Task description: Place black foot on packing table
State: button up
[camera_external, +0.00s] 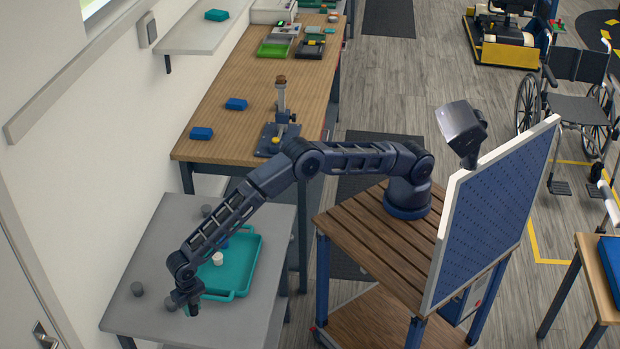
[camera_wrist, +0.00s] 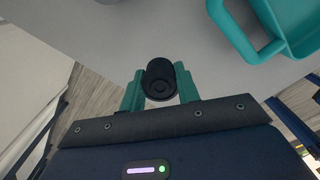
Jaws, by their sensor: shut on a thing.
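The black foot (camera_wrist: 160,80) is a short dark cylinder with a ringed end. In the wrist view it sits between the two green fingers of my gripper (camera_wrist: 160,92), which is shut on it. In the external view my gripper (camera_external: 191,308) is low over the front edge of the grey table (camera_external: 150,265), to the left of and in front of the teal tray's near handle. The foot is hidden or too small to make out there. I cannot tell whether the foot touches the grey table. Which table is the packing table is not marked.
The teal tray (camera_external: 246,262) on the grey table holds a white cylinder (camera_external: 217,259) and a blue piece; it also shows in the wrist view (camera_wrist: 262,25). Grey cylinders (camera_external: 137,289) stand nearby. A wooden bench (camera_external: 215,130) with blue blocks lies behind. A blue pegboard (camera_external: 490,215) stands right.

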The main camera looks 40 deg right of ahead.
aim_at(193, 324)
jog(key=shift+f, duration=2.2)
jog(key=shift+f, duration=0.1)
jog(key=o, duration=1)
jog(key=shift+c, duration=0.2)
notch_tip(193, 324, up, 12)
jog(key=shift+r, duration=0.1)
